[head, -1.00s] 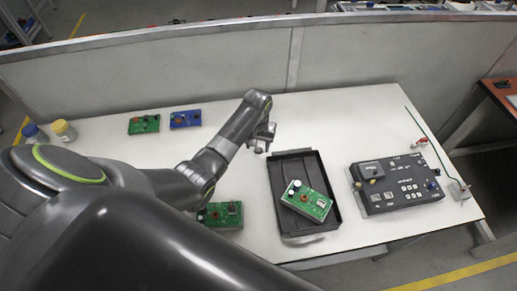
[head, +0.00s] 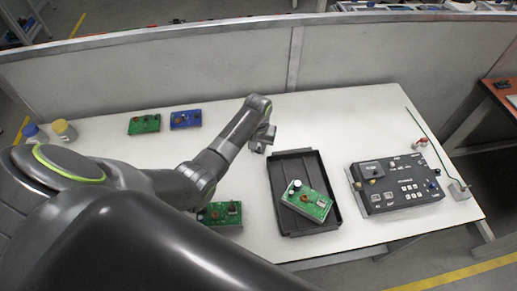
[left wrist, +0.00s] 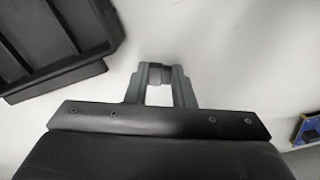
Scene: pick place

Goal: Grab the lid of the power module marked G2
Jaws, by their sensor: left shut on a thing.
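My left gripper (head: 261,142) is above the white table, just beyond the far left corner of the black tray. In the left wrist view its two fingers (left wrist: 159,75) are shut on a small dark piece (left wrist: 159,70), held between the tips. This piece may be the lid; no G2 mark can be read on it. A black control panel (head: 412,194) with knobs and buttons lies at the right. A green circuit board (head: 317,201) lies in the black tray (head: 292,159). My right gripper is not in view.
A green board (head: 144,124) and a blue board (head: 185,119) lie at the back left. Another green board (head: 228,219) is partly behind my arm. Two bottles (head: 64,131) stand far left. A grey partition (head: 200,70) runs behind the table. The back middle is clear.

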